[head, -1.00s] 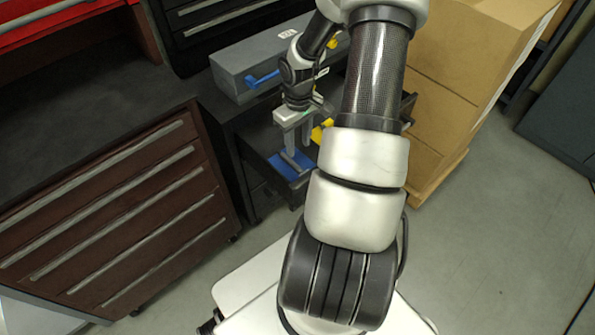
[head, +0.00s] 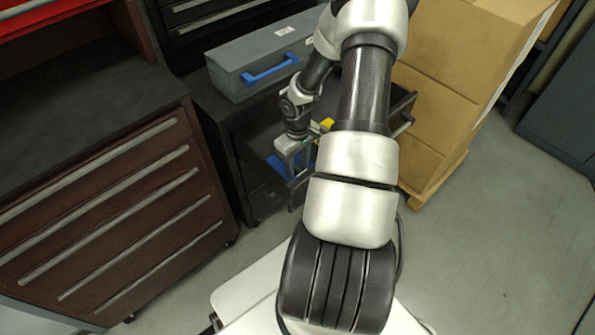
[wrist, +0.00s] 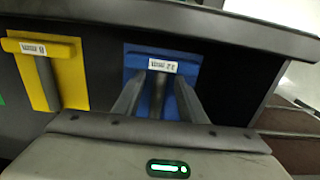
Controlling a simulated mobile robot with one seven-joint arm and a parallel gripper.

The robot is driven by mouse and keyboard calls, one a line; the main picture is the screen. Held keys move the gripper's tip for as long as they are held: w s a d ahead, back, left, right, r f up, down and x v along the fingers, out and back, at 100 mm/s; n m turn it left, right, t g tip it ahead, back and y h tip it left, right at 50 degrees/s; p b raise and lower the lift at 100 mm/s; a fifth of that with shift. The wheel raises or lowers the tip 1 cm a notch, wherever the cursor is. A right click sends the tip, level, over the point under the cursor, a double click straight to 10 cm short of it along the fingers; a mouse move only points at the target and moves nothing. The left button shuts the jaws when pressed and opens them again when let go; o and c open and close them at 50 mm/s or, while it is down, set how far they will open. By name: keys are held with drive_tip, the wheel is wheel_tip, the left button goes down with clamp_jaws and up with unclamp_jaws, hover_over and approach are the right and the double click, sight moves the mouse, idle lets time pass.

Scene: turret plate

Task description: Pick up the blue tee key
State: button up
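The blue tee key (wrist: 160,58) is in the wrist view, a blue crossbar with a white label and a grey shaft below it, in front of a blue panel (wrist: 134,58). My gripper (wrist: 158,95) is open, one finger on each side of the shaft. The fingers look apart from the shaft, though the gripper body hides their near part. In the head view my gripper (head: 292,178) is low at the open drawer, with a patch of blue beside it; the key itself cannot be made out there.
A yellow tee key (wrist: 42,48) stands on a yellow panel to the left in the wrist view. The dark drawer edge (wrist: 240,25) runs close behind and right. A grey toolbox (head: 262,62) with a blue handle sits on the cabinet above. Cardboard boxes (head: 450,100) stand to the right.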

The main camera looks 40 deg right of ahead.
clamp_jaws()
drive_tip(key=shift+r, duration=0.1)
idle(0.3)
